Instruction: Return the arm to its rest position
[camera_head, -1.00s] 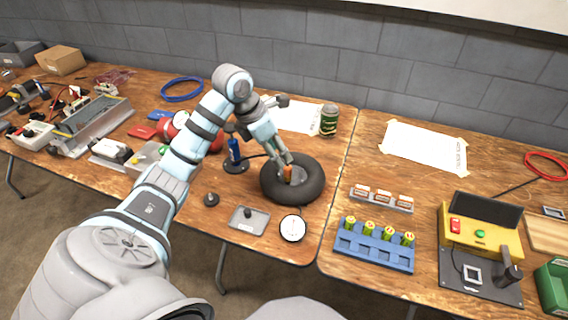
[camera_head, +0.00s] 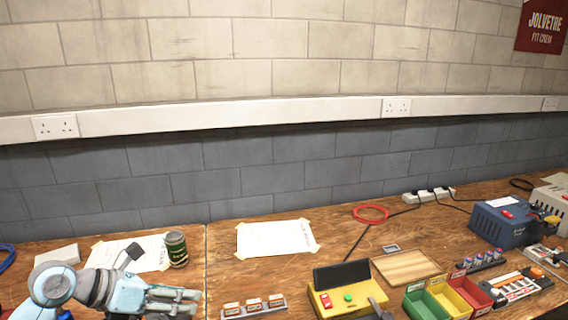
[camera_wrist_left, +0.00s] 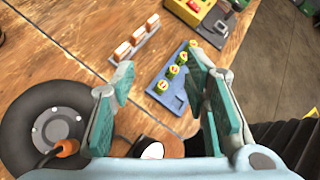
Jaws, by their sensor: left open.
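My left gripper (camera_head: 190,300) shows at the bottom left of the head view, raised above the table's front part, pointing right. In the left wrist view its two teal-padded fingers (camera_wrist_left: 165,95) are spread apart with nothing between them. Below it in that view lies a black tyre (camera_wrist_left: 22,118) with a grey hub (camera_wrist_left: 56,128). An orange plug (camera_wrist_left: 67,147) on a cable sits at the hub, apart from the fingers. The tyre is out of the head view. My right gripper is not in view.
A blue battery holder (camera_wrist_left: 176,96) with several yellow-green cells and a tray of small boxes (camera_head: 252,306) lie on the table. A green can (camera_head: 176,249) stands behind the gripper. A yellow device (camera_head: 345,297) and coloured bins (camera_head: 440,298) are to the right.

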